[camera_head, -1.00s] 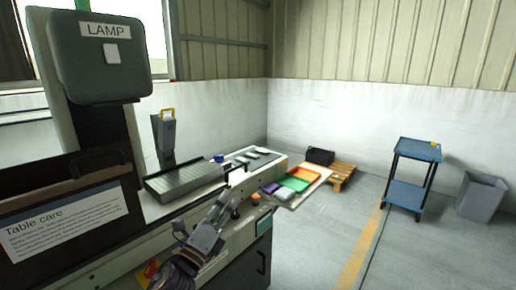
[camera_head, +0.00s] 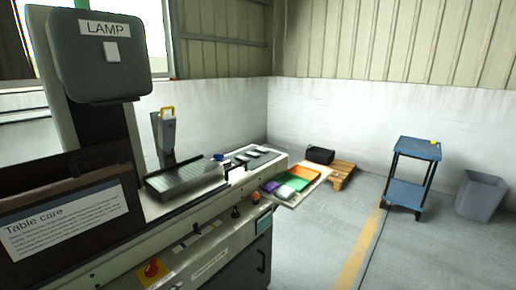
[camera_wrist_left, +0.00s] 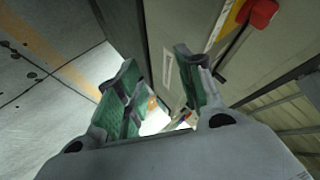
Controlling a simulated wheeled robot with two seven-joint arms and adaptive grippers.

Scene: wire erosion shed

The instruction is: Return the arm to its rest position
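My left gripper (camera_wrist_left: 158,68) shows in the left wrist view. Its two green-padded fingers stand apart with a gap between them, and I see nothing held there. The machine's pale front panel lies beyond and to the right of the fingers, and the grey floor lies to the left. My left arm and gripper do not show in the head view now. My right arm and gripper are in neither view.
The machine bench has a red stop button (camera_head: 152,268), which also shows close by in the left wrist view (camera_wrist_left: 262,12). A ribbed metal table (camera_head: 184,180) sits on it. Coloured trays (camera_head: 299,177), a pallet (camera_head: 342,173), a blue trolley (camera_head: 414,150) and a bin (camera_head: 481,196) stand beyond.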

